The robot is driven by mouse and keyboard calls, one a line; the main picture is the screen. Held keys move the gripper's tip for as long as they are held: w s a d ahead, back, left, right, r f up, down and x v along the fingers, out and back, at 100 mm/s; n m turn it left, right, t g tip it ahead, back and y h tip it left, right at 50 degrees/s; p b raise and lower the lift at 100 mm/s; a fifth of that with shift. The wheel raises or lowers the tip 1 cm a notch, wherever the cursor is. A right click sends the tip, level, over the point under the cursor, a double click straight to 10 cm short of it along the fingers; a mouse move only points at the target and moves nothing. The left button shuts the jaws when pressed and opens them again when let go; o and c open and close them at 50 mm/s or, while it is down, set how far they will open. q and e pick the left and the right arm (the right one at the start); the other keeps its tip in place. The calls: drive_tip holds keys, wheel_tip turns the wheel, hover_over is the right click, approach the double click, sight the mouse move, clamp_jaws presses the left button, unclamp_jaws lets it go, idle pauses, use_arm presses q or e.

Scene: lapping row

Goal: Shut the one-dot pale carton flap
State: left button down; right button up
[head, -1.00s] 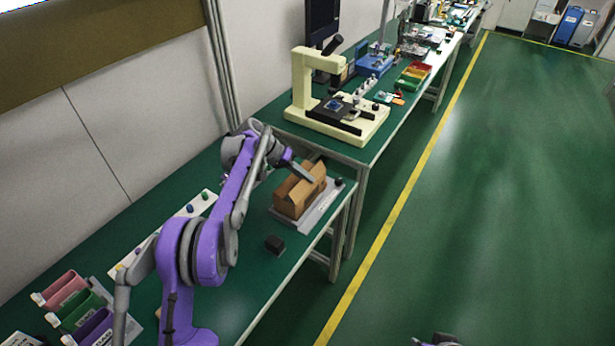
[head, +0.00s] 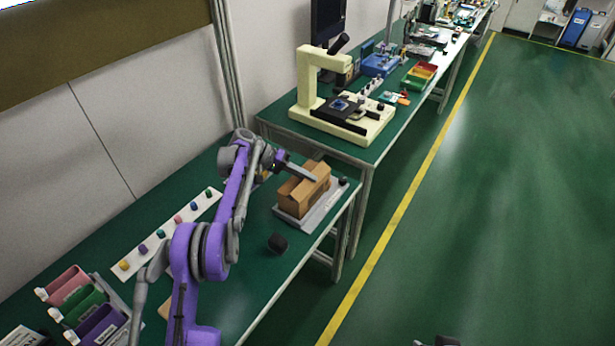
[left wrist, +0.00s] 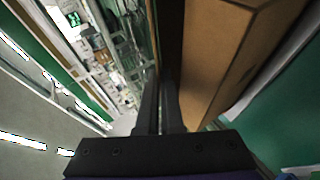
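A brown cardboard carton (head: 303,192) stands on a light grey base plate (head: 326,214) on the near green bench. Its top shows folded edges, but I cannot make out any dots or tell the flap's exact angle. My left gripper (head: 307,174) reaches in from the left over the carton's top, close to its far upper edge; I cannot tell whether it touches. In the left wrist view its dark fingers (left wrist: 160,105) lie close together with nothing between them, and the carton (left wrist: 215,60) is right beside them.
A dark round object (head: 278,243) sits on the bench before the carton. A white strip with coloured knobs (head: 160,235) and pink, green and purple bins (head: 82,305) lie left. A cream microscope (head: 308,85) stands on the bench behind. The floor (head: 480,220) at right is clear.

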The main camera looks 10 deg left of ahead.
use_arm(q)
drive_tip(key=c, duration=1.1)
unclamp_jaws()
drive_tip(key=shift+o, duration=0.2)
